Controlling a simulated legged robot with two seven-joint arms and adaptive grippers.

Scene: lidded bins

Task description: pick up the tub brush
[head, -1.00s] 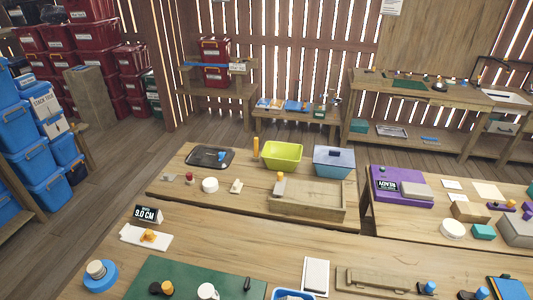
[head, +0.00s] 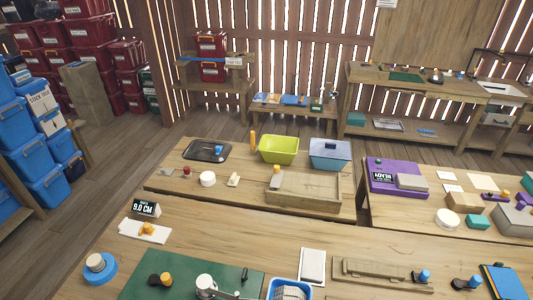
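I cannot single out the tub brush with certainty. A green tub (head: 279,150) stands on the middle table and a blue lidded bin (head: 330,155) stands to its right. An open blue tub (head: 289,289) shows at the bottom edge, with a pale ribbed thing inside that is cut off by the frame. A small pale item (head: 233,180) lies on the middle table and is too small to identify. Neither of my grippers is in view.
A wooden tray (head: 303,200) and a black tray (head: 207,151) sit on the middle table. A green mat (head: 185,272) covers part of the near table. A purple box (head: 398,175) is on the right table. Bare wood shows at the near table's centre.

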